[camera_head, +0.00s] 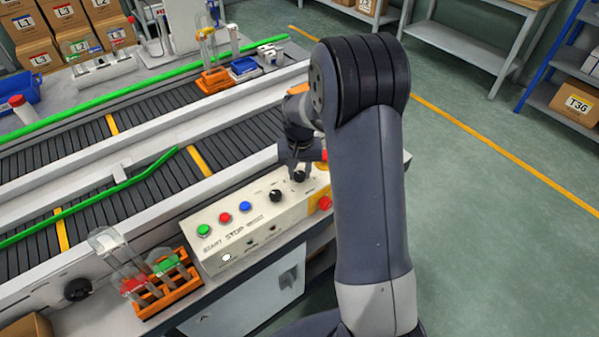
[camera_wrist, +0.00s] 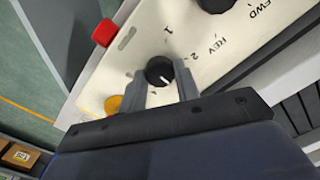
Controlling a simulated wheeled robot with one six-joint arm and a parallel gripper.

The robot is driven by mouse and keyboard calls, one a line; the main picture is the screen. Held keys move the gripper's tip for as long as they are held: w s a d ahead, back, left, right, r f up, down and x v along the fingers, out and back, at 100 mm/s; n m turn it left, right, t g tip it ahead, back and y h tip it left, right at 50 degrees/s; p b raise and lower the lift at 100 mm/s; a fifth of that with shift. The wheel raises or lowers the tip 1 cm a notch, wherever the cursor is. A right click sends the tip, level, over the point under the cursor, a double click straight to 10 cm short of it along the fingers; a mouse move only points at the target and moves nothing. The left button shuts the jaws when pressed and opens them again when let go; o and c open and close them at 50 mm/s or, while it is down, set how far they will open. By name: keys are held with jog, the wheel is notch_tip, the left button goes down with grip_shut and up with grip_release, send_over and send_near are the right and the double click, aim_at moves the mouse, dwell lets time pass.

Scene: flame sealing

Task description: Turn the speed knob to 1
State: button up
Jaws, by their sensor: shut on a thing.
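The black speed knob (camera_wrist: 160,70) is on the cream control panel (camera_wrist: 92,92). The digits 1 and 2 are printed beside it in the wrist view. A short pale mark shows on the knob's lower part, pointing toward my wrist rather than clearly at the 1. My gripper (camera_wrist: 159,76) has one finger on each side of the knob and is shut on it. In the head view, my gripper (camera_head: 298,166) reaches down onto the speed knob (camera_head: 299,176) at the panel's right part.
A second black knob (camera_head: 276,196) marked FWD and REV is close by. Blue (camera_head: 245,207), red (camera_head: 225,217) and green (camera_head: 204,230) buttons follow to the left. A red emergency button (camera_head: 325,203) is at the panel's right end. A tube rack (camera_head: 165,292) stands left of the panel.

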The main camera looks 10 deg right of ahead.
jog(key=n+b, duration=0.1)
jog(key=n, duration=0.4)
jog(key=shift+n, duration=0.3)
jog(key=n, duration=0.6)
jog(key=shift+b, duration=0.35)
jog(key=n, duration=0.6)
jog(key=shift+n, duration=0.3)
jog(key=n, duration=0.5)
jog(key=shift+n+b, duration=0.3)
jog(key=shift+n, duration=0.1)
jog(key=o, duration=1)
jog(key=shift+c, duration=0.2)
